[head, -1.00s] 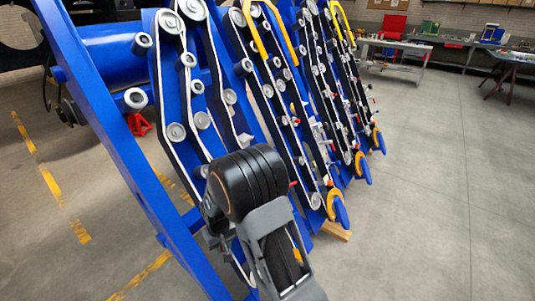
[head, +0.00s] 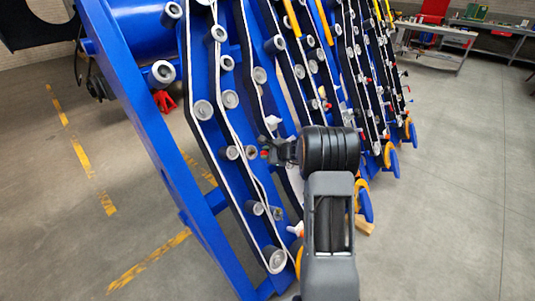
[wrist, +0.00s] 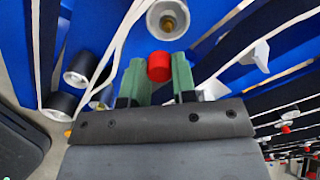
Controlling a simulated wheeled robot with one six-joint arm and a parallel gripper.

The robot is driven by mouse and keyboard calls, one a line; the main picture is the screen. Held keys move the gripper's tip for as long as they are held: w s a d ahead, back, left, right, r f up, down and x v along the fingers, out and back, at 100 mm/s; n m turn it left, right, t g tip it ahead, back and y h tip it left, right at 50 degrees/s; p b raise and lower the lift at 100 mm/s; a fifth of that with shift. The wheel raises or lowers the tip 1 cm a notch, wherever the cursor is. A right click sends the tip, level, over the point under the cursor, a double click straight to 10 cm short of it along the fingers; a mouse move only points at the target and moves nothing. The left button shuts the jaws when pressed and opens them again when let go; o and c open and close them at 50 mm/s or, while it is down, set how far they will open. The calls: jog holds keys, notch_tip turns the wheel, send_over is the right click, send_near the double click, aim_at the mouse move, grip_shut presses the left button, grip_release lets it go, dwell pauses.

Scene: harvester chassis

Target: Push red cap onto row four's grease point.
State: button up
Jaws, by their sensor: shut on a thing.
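My gripper (wrist: 158,82) is shut on the red cap (wrist: 159,66), which sits between its two green fingertips in the wrist view. Just beyond the cap is a grey round cup or roller (wrist: 180,10) with a brass grease point (wrist: 168,22) in its middle. The cap appears apart from it, slightly below it in the picture. In the head view my gripper (head: 270,151) points left at the nearest blue row unit (head: 216,115), with a small red spot at its tip. I cannot tell from the frames which row number this is.
Several belts and grey rollers (head: 203,110) run along the blue row units, close around my gripper. A white bracket (wrist: 261,55) stands right of the cap. Further rows stand behind to the right. The floor (head: 450,200) at right is clear, with workbenches (head: 432,45) beyond.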

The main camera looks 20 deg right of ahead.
aim_at(254, 152)
jog(key=shift+w+d+r, duration=0.15)
jog(key=shift+d+r, duration=0.05)
jog(key=shift+d, duration=0.1)
jog(key=shift+w+a+f+b, duration=0.1)
jog(key=shift+f+b, duration=0.05)
jog(key=shift+b, duration=0.35)
jog(key=shift+b+x, duration=0.85)
jog(key=shift+x, duration=1.5)
jog(key=shift+b, duration=0.6)
jog(key=shift+w, duration=0.15)
